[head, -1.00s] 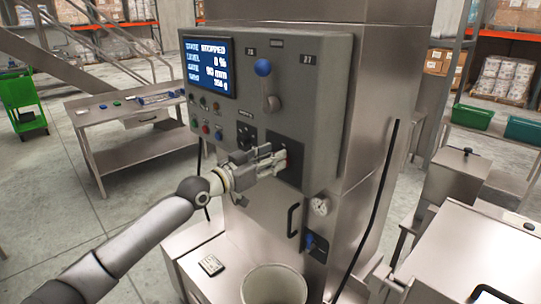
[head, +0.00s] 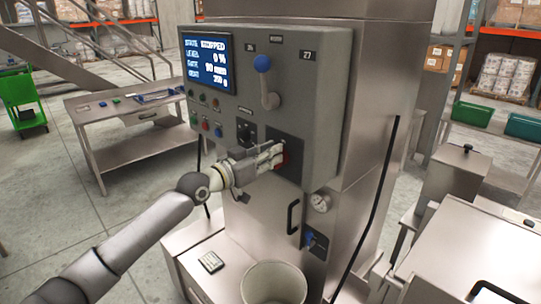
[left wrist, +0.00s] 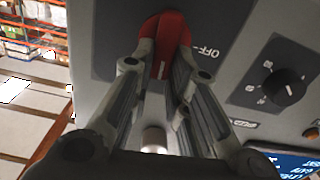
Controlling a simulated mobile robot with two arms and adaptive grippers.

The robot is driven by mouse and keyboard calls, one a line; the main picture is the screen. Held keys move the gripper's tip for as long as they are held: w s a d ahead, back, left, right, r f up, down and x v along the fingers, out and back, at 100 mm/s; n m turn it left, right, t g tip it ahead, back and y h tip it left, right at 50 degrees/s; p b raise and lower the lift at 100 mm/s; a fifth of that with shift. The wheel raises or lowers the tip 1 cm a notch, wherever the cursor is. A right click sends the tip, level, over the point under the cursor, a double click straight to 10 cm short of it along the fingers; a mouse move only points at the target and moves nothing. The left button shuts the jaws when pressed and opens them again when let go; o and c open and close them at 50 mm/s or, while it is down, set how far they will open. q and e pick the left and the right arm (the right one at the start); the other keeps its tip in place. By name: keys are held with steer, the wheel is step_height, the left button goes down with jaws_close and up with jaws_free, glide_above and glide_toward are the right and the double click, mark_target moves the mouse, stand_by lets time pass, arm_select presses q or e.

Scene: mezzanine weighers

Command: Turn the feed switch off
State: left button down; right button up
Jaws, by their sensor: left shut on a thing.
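The feed switch is a red rotary handle (head: 284,159) on a dark plate at the lower right of the grey control box. In the left wrist view the red handle (left wrist: 170,38) sits between my fingertips, with the word OFF on the plate to its right. My left gripper (head: 274,157) is shut on the handle, one finger on each side. The fingers hide part of the handle. The display (head: 207,62) reads STATE STOPPED and LEVEL 0 %. My right gripper is not in view.
A blue-knobbed lever (head: 264,66) stands above the switch. A black selector knob (head: 245,132) and small buttons are to its left. A pale bucket (head: 273,284) stands below, and a door handle (head: 293,216) is under the box.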

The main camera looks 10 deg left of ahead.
arm_select(q)
steer(key=n+p, duration=0.1)
steer(key=n, duration=0.4)
steer(key=a+f+n+p, duration=0.1)
steer(key=n, duration=0.5)
steer(key=w+f+n, duration=0.1)
steer(key=n, duration=0.5)
steer(key=shift+a+f+p, duration=0.1)
steer(key=shift+a+p, duration=0.25)
steer(key=shift+p, duration=0.05)
stand_by(0.3)
steer(key=c, duration=1.4)
jaws_free()
steer(key=shift+w, duration=0.1)
steer(key=v, duration=1.2)
steer(key=shift+f, duration=0.1)
